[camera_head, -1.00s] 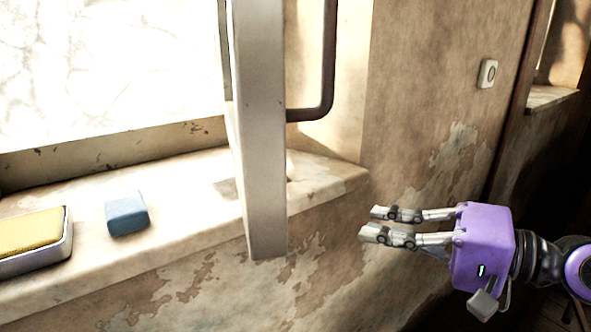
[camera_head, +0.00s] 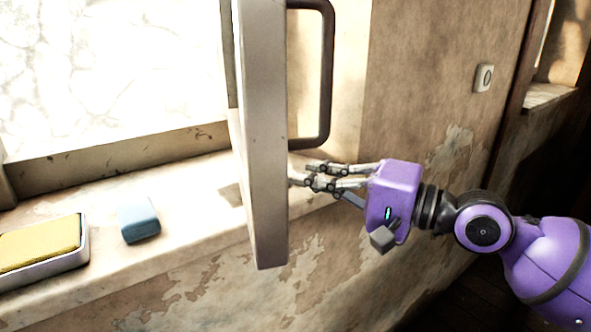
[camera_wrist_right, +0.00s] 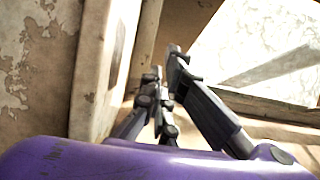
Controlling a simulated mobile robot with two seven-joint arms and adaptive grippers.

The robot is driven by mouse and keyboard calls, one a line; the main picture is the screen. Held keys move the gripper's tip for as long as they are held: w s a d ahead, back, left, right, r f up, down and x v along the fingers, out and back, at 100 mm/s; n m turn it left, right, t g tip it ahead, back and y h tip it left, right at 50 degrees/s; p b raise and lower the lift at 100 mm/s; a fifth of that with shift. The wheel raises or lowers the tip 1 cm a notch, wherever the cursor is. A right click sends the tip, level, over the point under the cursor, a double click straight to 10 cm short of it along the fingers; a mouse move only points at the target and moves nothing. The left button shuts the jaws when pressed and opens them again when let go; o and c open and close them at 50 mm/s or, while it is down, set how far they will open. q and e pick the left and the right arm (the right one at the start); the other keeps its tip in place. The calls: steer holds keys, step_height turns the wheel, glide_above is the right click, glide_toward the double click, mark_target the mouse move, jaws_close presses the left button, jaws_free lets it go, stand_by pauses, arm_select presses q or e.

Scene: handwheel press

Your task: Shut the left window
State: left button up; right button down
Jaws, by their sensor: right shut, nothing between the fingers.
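The window sash (camera_head: 262,150) stands open, swung into the room and seen nearly edge-on in the head view. A dark bar handle (camera_head: 327,80) is on its right face. My right gripper (camera_head: 300,176) is shut and empty. Its fingertips are close to the right face of the sash, below the handle; I cannot tell whether they touch it. In the right wrist view the fingers of my right gripper (camera_wrist_right: 165,75) point away from the camera, with a bright pane beyond to the right. My left gripper is not in view.
On the sill (camera_head: 190,190) lie a blue block (camera_head: 138,219) and a metal tray (camera_head: 84,245) holding a yellow sponge (camera_head: 40,243), left of the sash. A switch (camera_head: 483,78) is on the peeling wall. Another sill (camera_head: 548,96) shows at far right.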

arm_select(q)
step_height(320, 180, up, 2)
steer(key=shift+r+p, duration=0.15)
steer(key=shift+p, duration=0.7)
arm_select(e)
steer(key=a, duration=0.1)
steer(key=s+a, duration=0.1)
steer(key=a, duration=0.1)
